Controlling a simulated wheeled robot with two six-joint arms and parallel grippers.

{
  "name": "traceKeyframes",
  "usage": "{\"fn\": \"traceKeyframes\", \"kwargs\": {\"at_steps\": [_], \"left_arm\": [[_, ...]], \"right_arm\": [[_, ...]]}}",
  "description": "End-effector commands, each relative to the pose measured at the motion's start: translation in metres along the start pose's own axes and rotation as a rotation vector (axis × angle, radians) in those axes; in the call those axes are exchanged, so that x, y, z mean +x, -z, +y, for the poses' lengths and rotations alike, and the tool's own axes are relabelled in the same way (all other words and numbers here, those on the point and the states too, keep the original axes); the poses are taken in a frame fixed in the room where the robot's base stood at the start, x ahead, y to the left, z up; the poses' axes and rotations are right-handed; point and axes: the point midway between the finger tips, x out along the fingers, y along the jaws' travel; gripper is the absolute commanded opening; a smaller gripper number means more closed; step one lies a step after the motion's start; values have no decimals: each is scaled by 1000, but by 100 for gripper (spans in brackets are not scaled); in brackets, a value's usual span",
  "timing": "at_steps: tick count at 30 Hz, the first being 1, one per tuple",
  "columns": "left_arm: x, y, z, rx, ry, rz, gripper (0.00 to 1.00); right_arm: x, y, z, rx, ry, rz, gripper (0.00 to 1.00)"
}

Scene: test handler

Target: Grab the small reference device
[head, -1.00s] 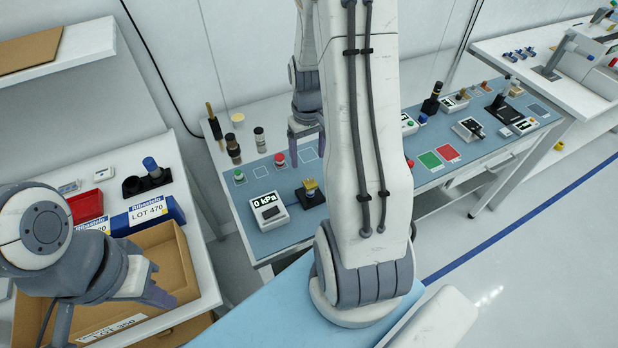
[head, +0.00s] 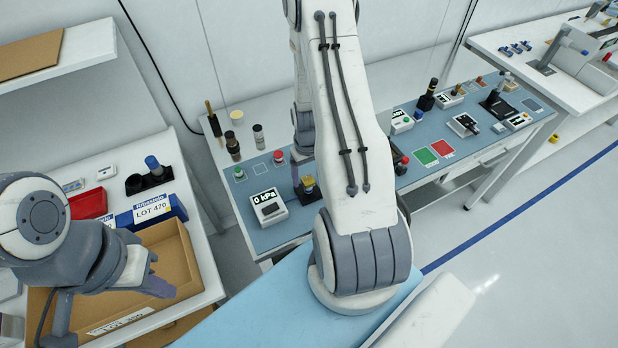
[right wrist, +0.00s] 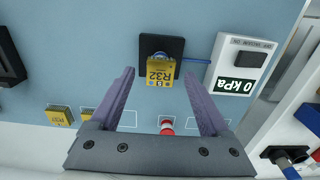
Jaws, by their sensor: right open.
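A small yellow block marked R32 (right wrist: 160,71) sits in a black holder (right wrist: 176,46) on the blue mat, and a blue tube runs from there to the 0 kPa gauge (right wrist: 241,66). In the head view the yellow block (head: 308,184) is beside the gauge (head: 267,208). My right gripper (right wrist: 160,76) is open, with its fingers either side of the block's picture position; whether they are at its height I cannot tell. It is partly hidden by its arm in the head view. My left gripper (head: 110,300) is open and empty over the cardboard box (head: 182,250).
Another yellow block (right wrist: 58,116) lies at the left in the wrist view. Dark bottles (head: 232,147) stand behind the mat. A blue LOT 470 bin (head: 152,210) is on the left table.

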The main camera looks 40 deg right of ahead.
Motion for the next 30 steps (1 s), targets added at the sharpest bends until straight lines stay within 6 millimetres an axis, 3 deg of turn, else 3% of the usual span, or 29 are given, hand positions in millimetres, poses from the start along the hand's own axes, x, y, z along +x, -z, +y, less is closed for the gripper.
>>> {"fn": "traceKeyframes", "kwargs": {"at_steps": [8, 14, 15, 30], "left_arm": [[0, 0, 0, 0, 0, 0, 0], [0, 0, 0, 0, 0, 0, 0], [0, 0, 0, 0, 0, 0, 0], [7, 0, 0, -1, 0, 0, 0]], "right_arm": [[3, 0, 0, 0, 0, 1, 80], [2, 0, 0, 0, 0, 1, 4], [2, 0, 0, 0, 0, 1, 0], [-10, 1, 0, 0, -1, 4, 0]]}}
